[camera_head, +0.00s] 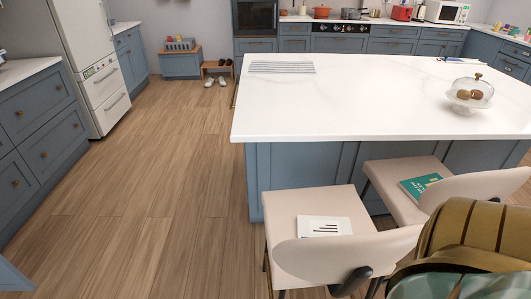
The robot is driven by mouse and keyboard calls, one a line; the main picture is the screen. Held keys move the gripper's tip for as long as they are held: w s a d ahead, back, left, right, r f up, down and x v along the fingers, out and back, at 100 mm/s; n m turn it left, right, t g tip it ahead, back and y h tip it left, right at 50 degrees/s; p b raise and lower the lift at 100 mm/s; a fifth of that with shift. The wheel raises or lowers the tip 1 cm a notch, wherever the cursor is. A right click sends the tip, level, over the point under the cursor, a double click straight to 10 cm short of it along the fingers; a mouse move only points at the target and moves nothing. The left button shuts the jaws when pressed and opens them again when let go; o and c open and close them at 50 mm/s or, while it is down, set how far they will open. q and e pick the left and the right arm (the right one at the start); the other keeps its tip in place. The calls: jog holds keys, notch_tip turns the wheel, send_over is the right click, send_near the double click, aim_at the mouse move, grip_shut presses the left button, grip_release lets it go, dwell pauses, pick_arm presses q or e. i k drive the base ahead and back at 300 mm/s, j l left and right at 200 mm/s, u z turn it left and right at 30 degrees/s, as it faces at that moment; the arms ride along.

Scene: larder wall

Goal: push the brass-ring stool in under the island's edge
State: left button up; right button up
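Two cream stools with curved backrests stand at the near side of the white-topped island (390,95). The nearer stool (310,205) has a white printed card or booklet (324,227) on its seat. Its seat is in front of the island's edge, and its backrest faces me. The other stool (405,185), to the right, has a teal book (420,187) on its seat, and its far part is close to the island's edge. No brass ring shows on either stool, so I cannot tell which is the brass-ring one. Neither gripper is in view.
An olive and teal bag-like bundle (470,235) fills the lower right corner. A glass-domed cake stand (469,93) and striped cloth (282,67) are on the island. The wooden floor (150,200) at left is clear up to the drawers (40,140). Shoes (215,81) lie farther back.

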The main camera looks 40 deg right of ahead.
aim_at(333, 261)
jog(key=i+j+z, duration=0.1)
jog(key=z, duration=0.35)
jog(key=i+j+z, duration=0.15)
jog(key=z, duration=0.3)
jog(key=i+j+z, duration=0.2)
jog(key=z, duration=0.3)
jog(key=i+j+z, duration=0.1)
jog(key=j+z, duration=0.15)
jog(key=z, duration=0.2)
jog(key=j+z, duration=0.2)
jog(key=z, duration=0.25)
jog(key=j+z, duration=0.3)
jog(key=z, duration=0.15)
jog(key=j+z, duration=0.45)
jog(key=j, duration=0.2)
